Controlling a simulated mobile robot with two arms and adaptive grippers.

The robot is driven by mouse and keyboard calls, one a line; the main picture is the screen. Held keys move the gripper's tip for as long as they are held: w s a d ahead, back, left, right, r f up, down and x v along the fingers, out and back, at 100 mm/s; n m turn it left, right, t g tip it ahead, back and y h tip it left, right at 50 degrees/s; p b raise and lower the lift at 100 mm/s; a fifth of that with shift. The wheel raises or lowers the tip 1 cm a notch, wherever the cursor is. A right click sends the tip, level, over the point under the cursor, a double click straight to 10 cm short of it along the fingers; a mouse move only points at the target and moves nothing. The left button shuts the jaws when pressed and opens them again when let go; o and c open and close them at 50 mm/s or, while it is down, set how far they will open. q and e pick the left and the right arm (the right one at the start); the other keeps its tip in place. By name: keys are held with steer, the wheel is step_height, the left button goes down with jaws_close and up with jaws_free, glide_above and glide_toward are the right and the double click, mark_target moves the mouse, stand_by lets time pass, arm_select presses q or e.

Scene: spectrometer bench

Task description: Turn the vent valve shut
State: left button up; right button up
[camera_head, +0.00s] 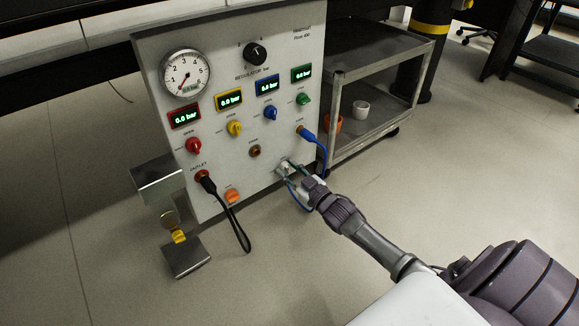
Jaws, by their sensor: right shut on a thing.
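A light grey upright panel (226,60) faces me. A small pale knob (284,165) sits low on its right side and appears to be the vent valve; its label is not readable. My right gripper (290,174) reaches it from the lower right, with its fingers closed around the knob. The fingers partly hide the knob, and I cannot tell its angle. My left gripper is not in view.
The panel has a round gauge (186,76), a black regulator knob (255,54), and red (193,146), yellow (234,128), blue (270,113) and green (303,99) knobs. A blue hose (321,150) hangs close beside my right gripper. A grey cart (384,50) stands right.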

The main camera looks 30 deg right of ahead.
steer(key=n+p, duration=0.2)
steer(key=shift+a+r+n, duration=0.1)
steer(key=shift+r+n, duration=0.05)
steer(key=shift+n, duration=0.25)
steer(key=n+p, duration=0.1)
steer(key=n, duration=0.2)
steer(key=shift+n+p, duration=0.3)
steer(key=shift+p, duration=0.05)
steer(key=n, duration=0.3)
steer(key=shift+a+f+n+p, duration=0.1)
steer(key=shift+f+n+p, duration=0.15)
steer(key=shift+n+p, duration=0.05)
steer(key=shift+f+n, duration=0.1)
steer(key=shift+n, duration=1.8)
steer(key=o, duration=1.2)
steer(key=shift+c, duration=0.2)
steer(key=shift+s, duration=0.15)
